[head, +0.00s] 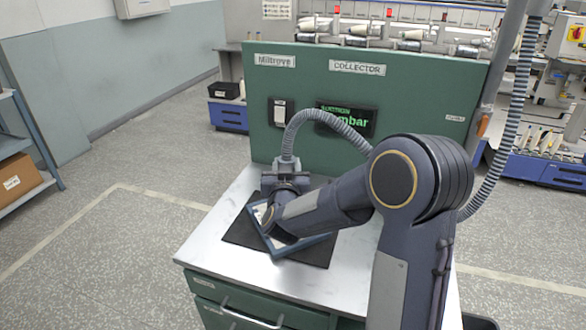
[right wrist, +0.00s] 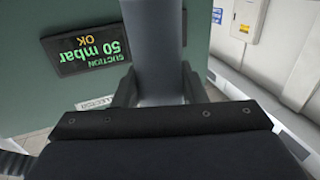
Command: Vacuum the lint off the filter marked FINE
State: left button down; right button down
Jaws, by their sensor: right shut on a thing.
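My right gripper (head: 286,176) is over the far part of the worktable. In the right wrist view its two fingers (right wrist: 156,92) are shut on the grey vacuum nozzle (right wrist: 153,45). A ribbed grey vacuum hose (head: 335,117) arches from the gripper towards the right. A blue-framed filter (head: 304,246) with a pale middle lies tilted on a dark mat (head: 318,254), below my right forearm and wrist, which hide much of it. No FINE mark and no lint can be made out. Whether the nozzle touches the filter cannot be told. My left gripper is out of view.
A green collector cabinet (head: 300,90) stands behind the table. Its display (right wrist: 85,45) reads suction 50 mbar, OK. A white switch (head: 280,112) is beside the display. The metal tabletop (head: 225,250) is bare in front of the mat. Drawers are below it.

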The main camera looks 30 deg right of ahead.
jog(key=shift+w+a, duration=0.25)
jog(key=shift+w, duration=0.45)
jog(key=shift+w+a, duration=0.2)
jog(key=shift+w, duration=0.45)
jog(key=shift+w+a, duration=0.25)
jog(key=shift+w, duration=0.45)
jog(key=shift+d+b, duration=0.35)
jog(key=shift+d, duration=1.75)
jog(key=shift+s, duration=0.1)
jog(key=shift+s+d+b, duration=0.2)
jog(key=shift+s+b, duration=0.15)
jog(key=shift+s, duration=0.75)
jog(key=shift+s+d+b, duration=0.15)
jog(key=shift+s+b, duration=0.15)
jog(key=shift+s, duration=0.8)
